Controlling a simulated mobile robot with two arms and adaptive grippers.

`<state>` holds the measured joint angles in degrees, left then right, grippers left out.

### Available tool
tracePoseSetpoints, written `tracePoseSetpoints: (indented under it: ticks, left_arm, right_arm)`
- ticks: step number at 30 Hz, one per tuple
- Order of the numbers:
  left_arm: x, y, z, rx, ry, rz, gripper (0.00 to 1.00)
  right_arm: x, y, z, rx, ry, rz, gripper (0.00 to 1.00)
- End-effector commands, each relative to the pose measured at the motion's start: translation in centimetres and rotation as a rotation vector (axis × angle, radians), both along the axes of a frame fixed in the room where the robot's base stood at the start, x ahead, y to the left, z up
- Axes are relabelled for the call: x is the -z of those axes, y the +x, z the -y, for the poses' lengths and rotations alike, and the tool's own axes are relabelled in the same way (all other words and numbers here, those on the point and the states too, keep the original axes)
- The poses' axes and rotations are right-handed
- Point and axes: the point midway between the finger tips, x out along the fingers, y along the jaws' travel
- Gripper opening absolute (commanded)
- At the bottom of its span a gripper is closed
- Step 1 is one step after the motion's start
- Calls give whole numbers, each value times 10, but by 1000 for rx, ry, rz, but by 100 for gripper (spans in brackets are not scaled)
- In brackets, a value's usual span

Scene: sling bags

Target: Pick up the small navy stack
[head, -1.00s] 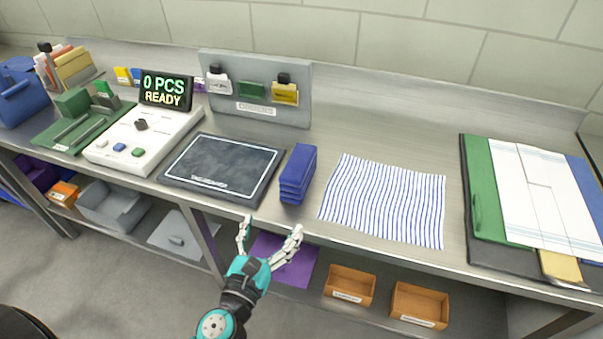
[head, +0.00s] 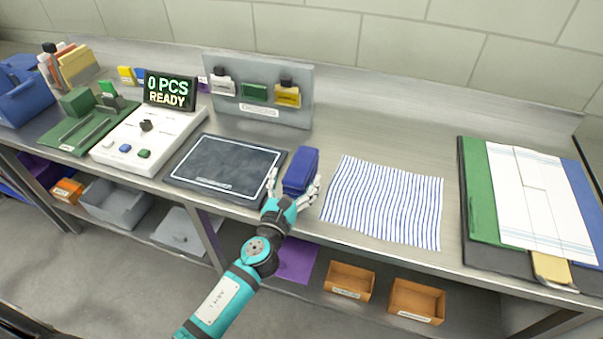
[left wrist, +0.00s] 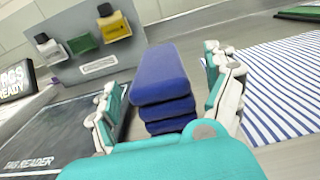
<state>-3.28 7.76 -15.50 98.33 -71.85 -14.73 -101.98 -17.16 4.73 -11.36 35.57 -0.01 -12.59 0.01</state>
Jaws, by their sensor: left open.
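The small navy stack (head: 300,170) is several folded blue pieces piled up on the steel counter, between the dark tag reader pad and the striped cloth. It also shows in the left wrist view (left wrist: 160,80), upright and centred between the fingers. My left gripper (head: 294,184) is open at the near side of the stack, one finger on each side. In the left wrist view, gaps show between the fingers (left wrist: 167,98) and the stack. The near lower part of the stack is partly hidden by the hand in the head view. My right gripper is not in view.
The tag reader pad (head: 227,165) lies left of the stack, the striped cloth (head: 384,202) right. A grey panel with small tagged items (head: 298,112) stands behind.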

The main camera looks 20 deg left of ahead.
Motion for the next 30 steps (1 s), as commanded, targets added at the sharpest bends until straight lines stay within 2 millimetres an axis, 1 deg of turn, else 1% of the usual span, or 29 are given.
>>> tracePoseSetpoints:
  ticks: [1, 3, 6, 13, 27, 29, 30]
  left_arm:
    - [-1, 9, 0, -1, -1, 1, 87]
    - [-1, 18, 0, -1, -1, 1, 87]
    - [0, 24, 1, -1, -1, 0, 87]
    - [0, 25, 1, 0, -1, 0, 87]
    - [1, 25, 1, 0, 0, -1, 25]
    - [1, 25, 1, 0, 0, -1, 19]
    - [1, 25, 1, 0, 0, -1, 19]
  right_arm:
    - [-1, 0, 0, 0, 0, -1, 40]
    - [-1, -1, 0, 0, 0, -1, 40]
    - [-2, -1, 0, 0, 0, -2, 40]
    - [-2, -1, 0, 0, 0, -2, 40]
    - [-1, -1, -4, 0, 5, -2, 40]
    - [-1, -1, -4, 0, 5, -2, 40]
    - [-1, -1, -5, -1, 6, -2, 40]
